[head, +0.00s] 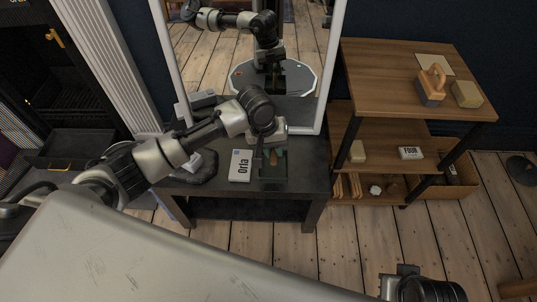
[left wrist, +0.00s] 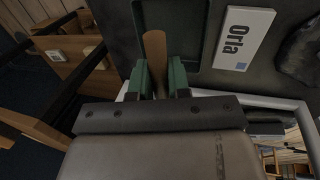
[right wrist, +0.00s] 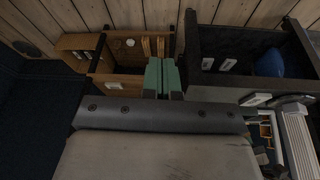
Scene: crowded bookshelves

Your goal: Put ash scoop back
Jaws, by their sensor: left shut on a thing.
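My left gripper (head: 270,148) is low over the dark table in front of the mirror. It is shut on a brown wooden handle (left wrist: 155,48), which I take to be the ash scoop's. The handle sits between its green fingers in the left wrist view. A dark green, rimmed tray-like piece (left wrist: 172,12) lies under the handle; it also shows in the head view (head: 279,172). I cannot tell whether the handle is joined to it. My right gripper (right wrist: 162,78) shows its green fingers together with nothing between them, away from the table.
A white "Orla" box (head: 240,166) lies left of the green piece on the dark table (head: 213,183). A mirror (head: 325,70) stands behind. A wooden shelf unit (head: 375,80) on the right holds a wooden-handled tool (head: 431,86) and blocks. A dark hearth tray (head: 78,146) is at left.

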